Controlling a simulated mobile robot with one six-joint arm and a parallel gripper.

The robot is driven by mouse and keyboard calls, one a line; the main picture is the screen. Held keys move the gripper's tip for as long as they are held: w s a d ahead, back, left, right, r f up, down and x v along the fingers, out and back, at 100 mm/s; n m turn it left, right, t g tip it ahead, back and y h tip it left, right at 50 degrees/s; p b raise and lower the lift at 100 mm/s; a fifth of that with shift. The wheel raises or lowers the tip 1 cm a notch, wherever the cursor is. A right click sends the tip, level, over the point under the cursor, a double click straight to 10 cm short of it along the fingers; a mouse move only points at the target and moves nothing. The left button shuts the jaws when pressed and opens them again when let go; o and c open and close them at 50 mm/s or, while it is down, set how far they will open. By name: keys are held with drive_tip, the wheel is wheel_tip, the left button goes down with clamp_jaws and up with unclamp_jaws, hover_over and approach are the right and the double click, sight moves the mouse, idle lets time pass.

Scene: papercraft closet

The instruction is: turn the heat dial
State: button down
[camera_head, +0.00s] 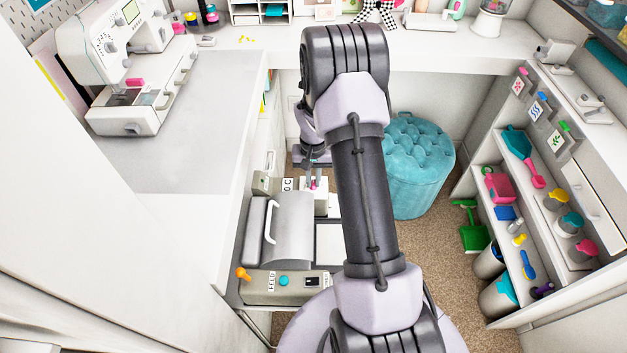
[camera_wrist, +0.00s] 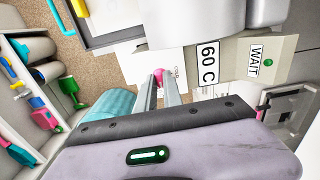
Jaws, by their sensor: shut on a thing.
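In the head view my gripper (camera_head: 313,178) reaches down to the machine's far end, and a bit of pink shows between the fingers. The label (camera_head: 287,184) is partly covered there. A WAIT label (camera_wrist: 255,60) with a green light (camera_wrist: 267,63) sits beside the 60 C label. The fingers hide part of the knob.
The grey machine (camera_head: 288,230) has a curved lid with a white handle (camera_head: 271,221), and an orange knob (camera_head: 243,274) at its near end. A teal tufted stool (camera_head: 418,165) stands right of my arm.

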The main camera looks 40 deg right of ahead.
sight(313, 182)
drive_tip(key=shift+m, duration=1)
drive_tip(key=c, duration=1.5)
unclamp_jaws()
wheel_tip(313, 182, up, 18)
drive_tip(key=p, duration=0.5)
drive_tip(key=shift+f, duration=0.25)
